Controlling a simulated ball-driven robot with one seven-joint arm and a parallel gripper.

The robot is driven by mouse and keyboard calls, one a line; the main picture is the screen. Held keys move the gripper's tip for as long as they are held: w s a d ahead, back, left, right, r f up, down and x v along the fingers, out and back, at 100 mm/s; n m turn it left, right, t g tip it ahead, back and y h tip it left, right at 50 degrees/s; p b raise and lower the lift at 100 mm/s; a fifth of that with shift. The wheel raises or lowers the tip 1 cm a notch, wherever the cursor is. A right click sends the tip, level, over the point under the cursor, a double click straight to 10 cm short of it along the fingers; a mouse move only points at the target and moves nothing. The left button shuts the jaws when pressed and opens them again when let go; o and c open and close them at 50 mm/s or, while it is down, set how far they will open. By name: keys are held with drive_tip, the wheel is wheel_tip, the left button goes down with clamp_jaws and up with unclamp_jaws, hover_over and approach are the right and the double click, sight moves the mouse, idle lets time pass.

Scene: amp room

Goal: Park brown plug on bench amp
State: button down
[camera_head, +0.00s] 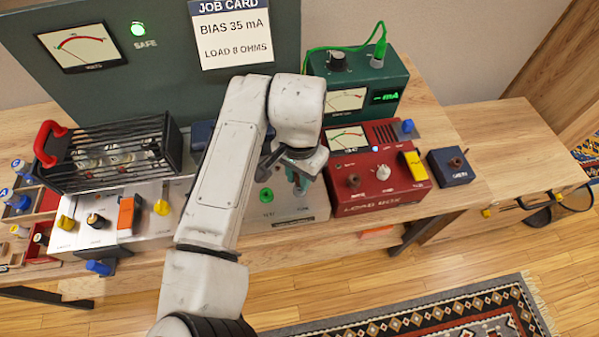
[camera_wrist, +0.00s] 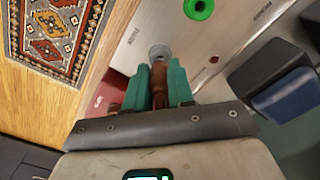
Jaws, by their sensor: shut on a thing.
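My gripper (camera_head: 302,178) points down over the silver panel (camera_head: 300,205) at the middle of the bench, just left of the red load box. In the wrist view its teal fingers (camera_wrist: 160,72) are shut on the brown plug (camera_wrist: 157,83). The plug's far end is at a grey ring-shaped socket (camera_wrist: 160,52) on the silver panel; I cannot tell whether it is in it. The fingers and arm hide the plug in the head view. The bench amp's caged valves (camera_head: 108,155) and silver knob deck (camera_head: 115,215) are at left.
The red load box (camera_head: 380,180) stands close right of my gripper, with the green meter box (camera_head: 355,85) behind. A green socket (camera_head: 266,195) is left of the gripper. A small blue box (camera_head: 450,165) is further right. Part drawers (camera_head: 40,235) stand far left.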

drive_tip(key=shift+f+b, duration=0.3)
drive_tip(key=shift+f, duration=0.6)
idle(0.4)
drive_tip(key=c, duration=0.9)
unclamp_jaws()
wheel_tip(320, 180, up, 11)
drive_tip(key=shift+f, duration=0.1)
